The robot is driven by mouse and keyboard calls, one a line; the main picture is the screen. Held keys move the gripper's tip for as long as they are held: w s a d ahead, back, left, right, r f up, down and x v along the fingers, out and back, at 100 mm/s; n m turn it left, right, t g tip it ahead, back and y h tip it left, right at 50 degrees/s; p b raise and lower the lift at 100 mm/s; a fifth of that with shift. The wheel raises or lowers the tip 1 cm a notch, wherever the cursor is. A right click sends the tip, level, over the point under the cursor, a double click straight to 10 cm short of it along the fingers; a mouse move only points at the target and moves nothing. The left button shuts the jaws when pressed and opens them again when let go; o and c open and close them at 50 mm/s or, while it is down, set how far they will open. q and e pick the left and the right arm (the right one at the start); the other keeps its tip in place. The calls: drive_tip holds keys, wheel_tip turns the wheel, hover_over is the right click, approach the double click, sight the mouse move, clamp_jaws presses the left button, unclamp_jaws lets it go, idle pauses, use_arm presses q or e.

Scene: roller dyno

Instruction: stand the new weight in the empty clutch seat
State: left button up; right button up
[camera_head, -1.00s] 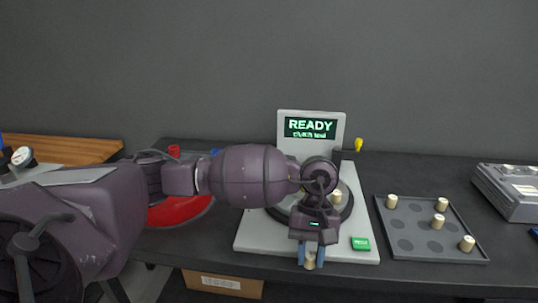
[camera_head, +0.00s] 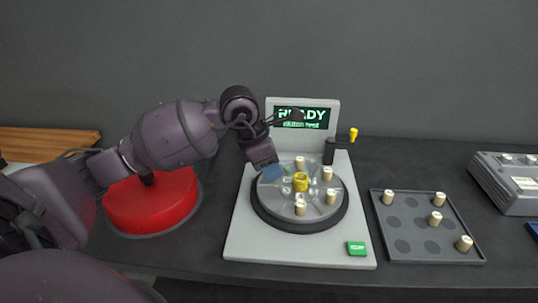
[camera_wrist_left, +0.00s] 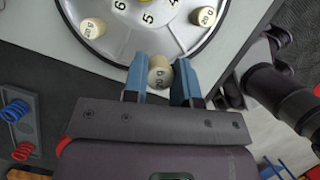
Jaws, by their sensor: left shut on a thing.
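The held weight (camera_wrist_left: 158,73), a pale cylinder marked 20 g, is between the blue fingers of my left gripper (camera_wrist_left: 161,82) at the rim of the round clutch plate (camera_wrist_left: 120,54). In the head view my left gripper (camera_head: 273,174) is over the left side of the plate (camera_head: 318,210); its fingers hide the held weight there. Several pale weights stand on the plate around a yellow hub (camera_head: 301,182). The wrist view shows two of them, one on the left (camera_wrist_left: 92,27) and one on the right (camera_wrist_left: 203,17). I cannot tell the empty seat clearly. My right gripper is out of view.
The screen (camera_head: 303,117) reads READY. A yellow-tipped lever (camera_head: 353,135) stands at the back right of the machine, and a green button (camera_head: 357,248) at its front right. A grey tray (camera_head: 420,250) with several weights lies right. A red round object (camera_head: 150,207) is left.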

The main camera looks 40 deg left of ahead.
use_arm(q)
drive_tip(key=shift+w+a+n, duration=0.15)
drive_tip(key=shift+a+n, duration=0.15)
drive_tip(key=shift+f+b, duration=0.4)
drive_tip(key=shift+f, duration=0.4)
wheel_tip(320, 180, down, 4)
drive_tip(key=shift+r+b, duration=0.1)
drive_tip(key=shift+b, duration=0.8)
drive_tip(key=shift+f, duration=0.35)
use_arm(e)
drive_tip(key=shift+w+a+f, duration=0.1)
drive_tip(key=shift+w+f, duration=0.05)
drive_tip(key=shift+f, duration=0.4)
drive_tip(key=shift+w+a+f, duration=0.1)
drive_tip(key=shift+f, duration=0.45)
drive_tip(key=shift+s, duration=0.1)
use_arm(q)
drive_tip(key=shift+f+b, duration=0.15)
drive_tip(key=shift+b, duration=0.15)
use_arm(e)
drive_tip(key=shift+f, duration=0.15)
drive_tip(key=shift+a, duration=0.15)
